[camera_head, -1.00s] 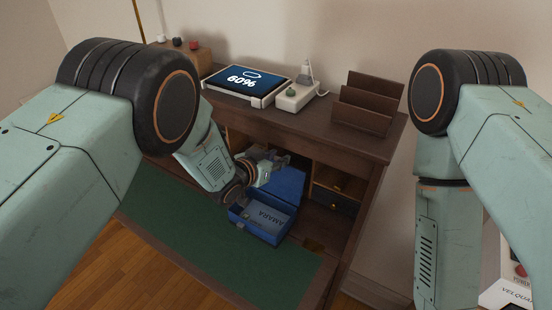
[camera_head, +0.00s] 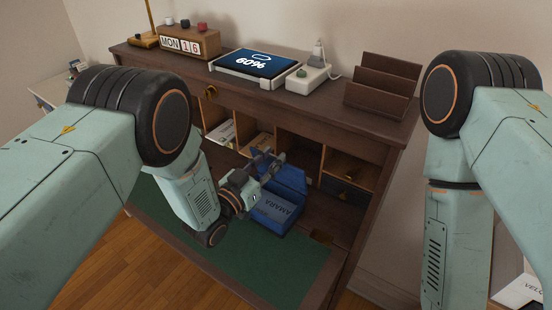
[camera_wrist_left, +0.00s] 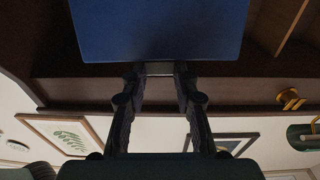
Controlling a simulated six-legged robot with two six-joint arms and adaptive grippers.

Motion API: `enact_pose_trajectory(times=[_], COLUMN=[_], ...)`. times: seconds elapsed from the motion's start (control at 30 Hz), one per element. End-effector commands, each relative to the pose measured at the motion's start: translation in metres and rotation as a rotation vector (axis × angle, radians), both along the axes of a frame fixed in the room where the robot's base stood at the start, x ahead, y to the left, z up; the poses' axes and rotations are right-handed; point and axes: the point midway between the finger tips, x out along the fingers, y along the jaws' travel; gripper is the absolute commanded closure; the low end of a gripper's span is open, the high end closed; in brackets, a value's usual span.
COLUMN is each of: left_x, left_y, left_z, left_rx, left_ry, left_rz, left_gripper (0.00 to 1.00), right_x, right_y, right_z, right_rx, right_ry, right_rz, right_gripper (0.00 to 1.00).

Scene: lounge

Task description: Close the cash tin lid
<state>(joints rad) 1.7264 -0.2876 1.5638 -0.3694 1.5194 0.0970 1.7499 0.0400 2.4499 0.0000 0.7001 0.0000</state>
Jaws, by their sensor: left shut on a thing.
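The blue cash tin (camera_head: 272,217) sits on the desk's writing surface, in front of the pigeonholes, with lettering on it. Its blue lid (camera_head: 288,178) stands raised at the tin's back. My left gripper (camera_head: 268,162) is at the lid's upper left edge in the head view. In the left wrist view the lid (camera_wrist_left: 158,30) fills the top middle, and the gripper's two fingers (camera_wrist_left: 159,70) meet at its edge, shut on it. The fingertips are partly hidden by the lid. My right arm hangs at the right, and its gripper is out of view.
The desk's green mat (camera_head: 250,262) is clear in front of the tin. Pigeonholes with papers (camera_head: 222,133) lie behind. A tablet (camera_head: 255,66), a charger (camera_head: 308,78), a letter rack (camera_head: 382,88) and a calendar block (camera_head: 189,43) stand on top.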

Motion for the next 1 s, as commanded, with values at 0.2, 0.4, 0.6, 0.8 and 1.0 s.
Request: enact_pose_trajectory(times=[0.2, 0.4, 0.6, 0.8, 1.0], left_x=[-0.009, -0.014, -0.016, -0.016, -0.016], left_y=[0.009, 0.012, 0.012, 0.012, 0.011], left_z=[-0.005, -0.009, -0.011, -0.012, -0.012], left_rx=[-0.017, -0.014, -0.013, -0.012, -0.012], left_ry=[-0.020, -0.014, -0.012, -0.009, -0.009], left_rz=[0.004, 0.003, 0.002, 0.001, 0.001], left_gripper=[1.00, 1.00, 1.00, 1.00, 0.57], right_x=[0.000, 0.000, 0.000, 0.000, 0.000], right_y=[0.000, 0.000, 0.000, 0.000, 0.000], right_z=[-0.006, -0.006, -0.006, -0.006, -0.007], right_rx=[0.000, 0.000, 0.000, 0.000, 0.000], right_ry=[0.000, 0.000, 0.000, 0.000, 0.000], right_rz=[0.000, 0.000, 0.000, 0.000, 0.000], right_gripper=[0.60, 0.60, 0.60, 0.60, 0.60])
